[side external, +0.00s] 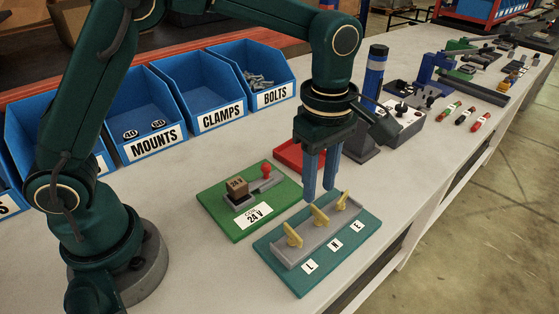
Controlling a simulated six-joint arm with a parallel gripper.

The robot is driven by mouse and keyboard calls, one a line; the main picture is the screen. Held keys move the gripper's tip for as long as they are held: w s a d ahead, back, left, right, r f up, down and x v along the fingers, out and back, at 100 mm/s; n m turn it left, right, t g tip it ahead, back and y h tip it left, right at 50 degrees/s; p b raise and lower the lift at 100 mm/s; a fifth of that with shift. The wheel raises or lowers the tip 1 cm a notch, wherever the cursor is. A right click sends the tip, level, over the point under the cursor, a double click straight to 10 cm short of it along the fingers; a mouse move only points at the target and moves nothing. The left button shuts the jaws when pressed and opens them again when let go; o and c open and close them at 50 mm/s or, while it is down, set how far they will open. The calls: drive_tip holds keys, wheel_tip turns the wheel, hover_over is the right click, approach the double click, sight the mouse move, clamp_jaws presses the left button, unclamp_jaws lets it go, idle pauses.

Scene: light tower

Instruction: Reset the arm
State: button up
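My gripper (319,190) points down over the far edge of the teal board (330,276). Its two blue fingers are apart, with a narrow gap and nothing seen between them. The teal board carries a grey block with three yellow levers (319,216) and labels L, N and E. The fingertips are close to the far side of this block in the picture; I cannot tell their height above it.
Blue bins labelled MOUNTS (154,143), CLAMPS (222,115) and BOLTS (275,97) line the back. A dark post with a blue band (375,75) stands behind my gripper, near a red tray (289,155) and a grey control box (402,120).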

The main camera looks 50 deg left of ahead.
drive_tip(key=shift+r, duration=0.1)
drive_tip(key=s+a+r+m+t, duration=0.2)
drive_tip(key=s+a+r+t, duration=0.15)
drive_tip(key=a+r, duration=0.5)
drive_tip(key=s+a+f+m+t, duration=0.1)
drive_tip(key=s+f+m+t, duration=0.1)
drive_tip(key=s+m, duration=0.8)
drive_tip(key=m, duration=0.5)
drive_tip(key=shift+s+a+f, duration=0.2)
drive_tip(key=shift+a, duration=0.2)
